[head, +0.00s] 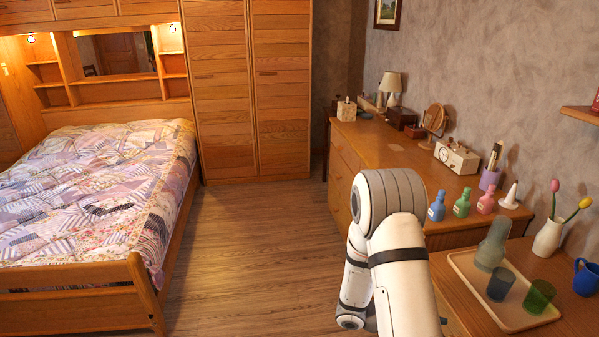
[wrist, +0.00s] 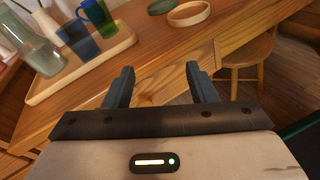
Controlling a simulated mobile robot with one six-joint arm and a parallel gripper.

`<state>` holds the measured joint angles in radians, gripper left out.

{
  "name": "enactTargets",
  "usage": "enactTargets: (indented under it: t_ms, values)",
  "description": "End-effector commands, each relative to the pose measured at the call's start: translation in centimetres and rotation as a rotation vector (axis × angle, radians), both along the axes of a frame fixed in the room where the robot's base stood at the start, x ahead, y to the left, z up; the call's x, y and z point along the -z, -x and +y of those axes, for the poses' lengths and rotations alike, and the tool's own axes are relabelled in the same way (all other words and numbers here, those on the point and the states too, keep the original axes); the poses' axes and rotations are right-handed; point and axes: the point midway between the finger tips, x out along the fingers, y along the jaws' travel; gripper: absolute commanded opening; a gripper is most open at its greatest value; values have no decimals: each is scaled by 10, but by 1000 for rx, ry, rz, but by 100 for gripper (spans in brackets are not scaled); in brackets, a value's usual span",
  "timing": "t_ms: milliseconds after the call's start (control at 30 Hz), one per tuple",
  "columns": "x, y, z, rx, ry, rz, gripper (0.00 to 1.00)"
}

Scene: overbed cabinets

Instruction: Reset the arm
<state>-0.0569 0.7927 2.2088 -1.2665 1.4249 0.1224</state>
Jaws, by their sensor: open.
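My gripper (wrist: 160,85) is open and empty in the wrist view, with its two dark fingers apart. Past the fingers are the wooden table's edge and front. In the head view my white arm is folded at the lower middle, in front of the dresser (head: 345,160); the gripper itself does not show there.
A tray (head: 462,262) with a carafe (head: 492,245) and two cups (head: 538,296) stands right of my arm. Several bottles (head: 462,204) line the dresser's near end. The bed (head: 80,200) is at left; the floor (head: 255,240) between is clear. A stool (wrist: 250,60) shows in the wrist view.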

Motion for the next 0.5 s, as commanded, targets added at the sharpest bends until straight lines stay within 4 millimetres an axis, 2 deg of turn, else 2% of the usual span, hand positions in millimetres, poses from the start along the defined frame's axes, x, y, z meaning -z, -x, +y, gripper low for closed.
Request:
enactTargets:
  t_ms: [33, 100, 267, 500]
  values:
    - [-21, 7, 3, 52, -36, -52, 52]
    - [-40, 18, 9, 126, -89, -118, 52]
    - [-79, 43, 26, 277, -223, -273, 52]
    - [-126, 75, 62, 477, -457, -525, 52]
